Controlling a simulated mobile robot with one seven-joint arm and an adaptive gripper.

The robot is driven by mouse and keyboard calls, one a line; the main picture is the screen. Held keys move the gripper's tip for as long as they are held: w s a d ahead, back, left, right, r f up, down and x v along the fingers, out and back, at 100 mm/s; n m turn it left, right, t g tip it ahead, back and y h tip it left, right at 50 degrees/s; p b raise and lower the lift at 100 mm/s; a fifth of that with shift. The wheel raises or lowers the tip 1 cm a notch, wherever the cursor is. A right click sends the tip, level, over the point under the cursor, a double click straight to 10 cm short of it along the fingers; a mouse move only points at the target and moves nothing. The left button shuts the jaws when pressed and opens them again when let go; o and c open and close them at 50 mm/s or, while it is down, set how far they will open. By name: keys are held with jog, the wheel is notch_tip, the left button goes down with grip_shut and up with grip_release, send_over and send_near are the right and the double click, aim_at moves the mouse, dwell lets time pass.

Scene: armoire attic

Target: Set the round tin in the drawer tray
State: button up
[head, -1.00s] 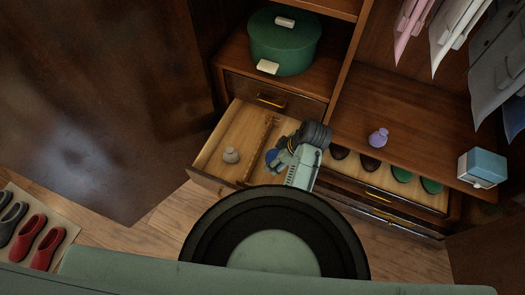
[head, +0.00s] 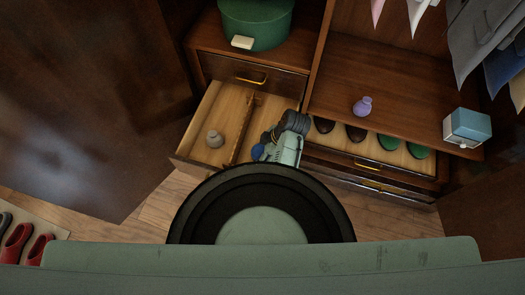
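The open drawer (head: 190,157) has a pale wooden floor split by a slatted divider (head: 239,127). My gripper (head: 262,147) is over the drawer's right part, pointing down and left, right of the divider. A small rounded blue thing (head: 257,152), perhaps the round tin, shows at its fingertips. The arm partly hides it, and I cannot tell whether the fingers are closed on it. A small grey knobbed object (head: 214,139) stands in the left part of the drawer.
A green round box (head: 256,25) stands on the cabinet above the drawer. A purple bottle (head: 362,106) and a blue box (head: 467,127) sit on the right shelf. Shoes (head: 388,143) fill the pull-out below. Clothes hang upper right.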

jog(key=o, duration=1.3)
jog(key=shift+f, duration=0.1)
jog(key=shift+o, duration=0.2)
jog(key=p+v, duration=0.4)
jog(key=v, duration=0.8)
jog(key=shift+p, duration=0.3)
jog(key=shift+w, duration=0.1)
